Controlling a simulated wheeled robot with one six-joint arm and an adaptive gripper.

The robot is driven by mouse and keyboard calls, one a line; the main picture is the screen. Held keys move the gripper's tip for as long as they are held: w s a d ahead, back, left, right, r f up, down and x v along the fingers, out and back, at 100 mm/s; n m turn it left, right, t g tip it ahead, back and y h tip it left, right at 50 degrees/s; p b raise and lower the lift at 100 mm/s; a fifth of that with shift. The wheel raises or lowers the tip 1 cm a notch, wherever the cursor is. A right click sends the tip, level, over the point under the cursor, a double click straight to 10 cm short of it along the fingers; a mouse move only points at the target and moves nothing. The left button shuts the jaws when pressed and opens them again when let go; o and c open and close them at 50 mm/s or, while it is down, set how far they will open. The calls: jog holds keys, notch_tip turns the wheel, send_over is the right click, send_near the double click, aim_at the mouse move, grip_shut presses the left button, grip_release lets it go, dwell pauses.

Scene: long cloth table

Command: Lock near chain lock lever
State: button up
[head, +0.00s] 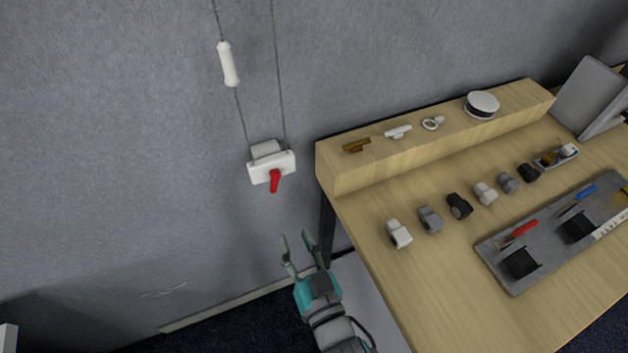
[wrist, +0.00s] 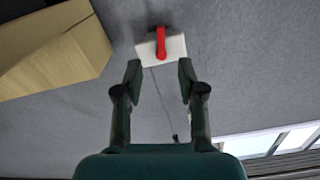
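The chain lock is a small white box (head: 258,169) on the grey wall, with a red lever (head: 275,181) on its front. In the head view the lever points down and slightly left. The wrist view also shows the white box (wrist: 175,47) and red lever (wrist: 161,43), ahead of the fingertips. My gripper (head: 297,239) is open and empty, below and slightly right of the box in the head view. In the wrist view my gripper (wrist: 158,78) has its fingers spread wide, with the lever between their lines but beyond the tips. Nothing touches the lever.
Chains rise from the box, one with a white handle (head: 228,64). The wooden table (head: 380,262) stands right of my gripper, with a raised wooden shelf (head: 440,138). Several small clamps and a grey tool tray (head: 512,277) lie on it. Wall space left of the box is clear.

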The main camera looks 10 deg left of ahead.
aim_at(275, 189)
jog(key=x, duration=0.8)
jog(key=r+x, duration=0.1)
jog(key=x, duration=0.3)
jog(key=shift+w+r, duration=0.1)
jog(key=shift+w, duration=0.1)
grip_shut()
